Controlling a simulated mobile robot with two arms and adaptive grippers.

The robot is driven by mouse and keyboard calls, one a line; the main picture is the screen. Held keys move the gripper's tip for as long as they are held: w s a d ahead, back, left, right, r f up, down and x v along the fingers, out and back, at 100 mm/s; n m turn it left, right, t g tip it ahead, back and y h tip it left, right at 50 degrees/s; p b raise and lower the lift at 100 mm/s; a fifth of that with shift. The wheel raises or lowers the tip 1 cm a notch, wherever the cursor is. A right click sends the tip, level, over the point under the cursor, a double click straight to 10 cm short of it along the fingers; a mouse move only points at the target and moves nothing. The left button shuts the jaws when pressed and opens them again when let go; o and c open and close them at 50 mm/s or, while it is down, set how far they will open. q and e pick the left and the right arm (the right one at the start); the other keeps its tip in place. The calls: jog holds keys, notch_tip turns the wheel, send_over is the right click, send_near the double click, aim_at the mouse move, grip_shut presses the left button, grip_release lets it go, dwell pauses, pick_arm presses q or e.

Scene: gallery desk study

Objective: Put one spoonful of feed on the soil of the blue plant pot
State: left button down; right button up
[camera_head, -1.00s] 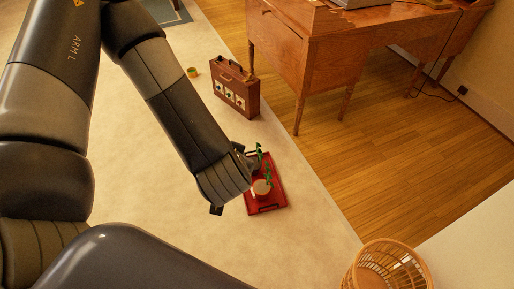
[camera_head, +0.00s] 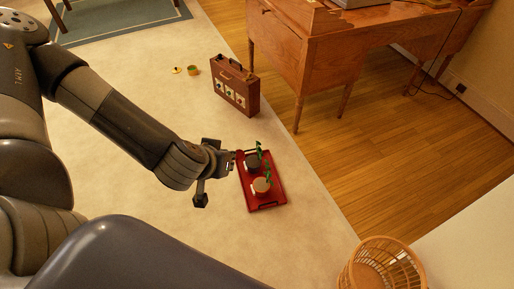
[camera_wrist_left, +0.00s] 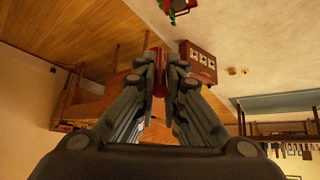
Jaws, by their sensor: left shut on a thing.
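A red tray (camera_head: 279,193) lies on the pale rug. A dark pot (camera_head: 252,164) and a pale pot (camera_head: 261,187), each with a green plant, stand on it; neither looks clearly blue. My left gripper (camera_head: 236,156) is at the tray's left edge, beside the dark pot. In the left wrist view its fingers (camera_wrist_left: 166,68) are shut on a reddish-brown thing (camera_wrist_left: 158,78); whether it is a spoon I cannot tell. A small green and yellow tin (camera_head: 193,71) stands farther back on the rug, with a yellow lid-like piece (camera_head: 177,70) beside it. Feed is not discernible. My right gripper is not in view.
A wooden desk (camera_head: 300,60) is behind, to the right. A wicker basket (camera_head: 386,265) is at the front right. The rug left of the tray is clear.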

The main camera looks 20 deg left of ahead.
pick_arm(q)
jog(key=shift+s+a+f+n+h+b, duration=0.1)
jog(key=shift+a+n+h+b, duration=0.35)
jog(key=shift+a+h, duration=0.65)
jog(key=shift+d, duration=0.15)
jog(key=shift+r+p, duration=1.35)
jog(key=shift+r, duration=0.1)
